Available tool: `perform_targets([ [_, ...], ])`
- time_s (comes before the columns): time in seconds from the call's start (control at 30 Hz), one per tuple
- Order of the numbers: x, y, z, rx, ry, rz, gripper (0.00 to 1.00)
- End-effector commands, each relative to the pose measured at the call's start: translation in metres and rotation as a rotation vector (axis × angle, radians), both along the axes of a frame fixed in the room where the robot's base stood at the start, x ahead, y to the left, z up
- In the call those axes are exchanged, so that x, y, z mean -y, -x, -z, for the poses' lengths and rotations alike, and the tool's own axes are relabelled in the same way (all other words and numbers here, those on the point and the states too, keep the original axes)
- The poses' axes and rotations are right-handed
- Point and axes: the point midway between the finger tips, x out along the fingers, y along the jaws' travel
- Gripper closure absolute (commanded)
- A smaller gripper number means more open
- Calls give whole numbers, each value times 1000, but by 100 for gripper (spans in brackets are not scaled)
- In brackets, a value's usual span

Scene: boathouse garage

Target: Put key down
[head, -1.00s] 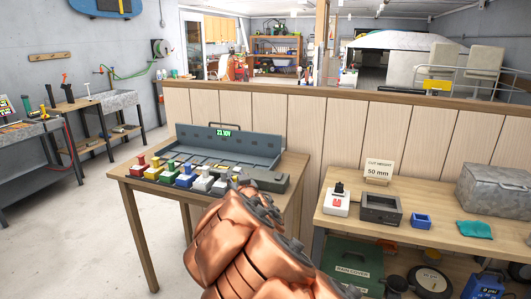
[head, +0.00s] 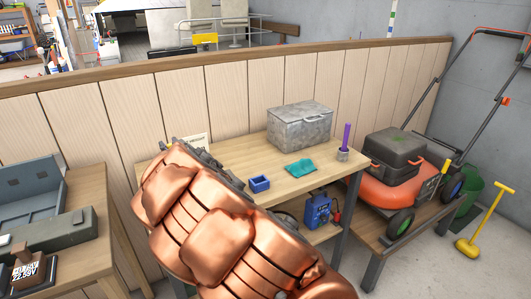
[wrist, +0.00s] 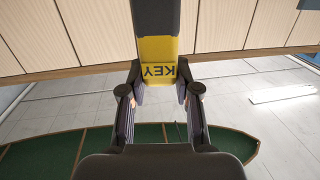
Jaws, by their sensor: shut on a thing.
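A yellow key (wrist: 158,52) with dark "KEY" lettering and a dark upper part shows in the wrist view. My gripper (wrist: 159,93) is shut on it, with one dark finger on each side of its lower end. The lettering appears upside down in that view. In the head view my copper arm covers the gripper and the key, so neither can be made out there.
The wooden bench (head: 232,156) holds a grey metal box (head: 300,127), teal cloth (head: 300,168), small blue tray (head: 260,184) and purple-handled item (head: 346,138). An orange mower (head: 395,178) stands at right. A table with a grey case (head: 72,232) is at left. A wood-panelled partition (head: 225,95) runs behind.

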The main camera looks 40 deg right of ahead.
Motion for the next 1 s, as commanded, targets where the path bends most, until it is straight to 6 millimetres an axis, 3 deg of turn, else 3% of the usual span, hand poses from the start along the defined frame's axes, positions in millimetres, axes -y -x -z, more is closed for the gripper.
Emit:
perform_targets([
  [0.03, 20, -3, 10, -2, -5, -3, 98],
  [0.37, 122, 4, 40, -1, -18, -103, 98],
  [0.7, 221, 53, 61, 16, -10, -200, 98],
  [0.83, 248, 73, 67, 16, -3, -222, 98],
  [1.0, 264, 89, 71, 16, 2, -241, 98],
])
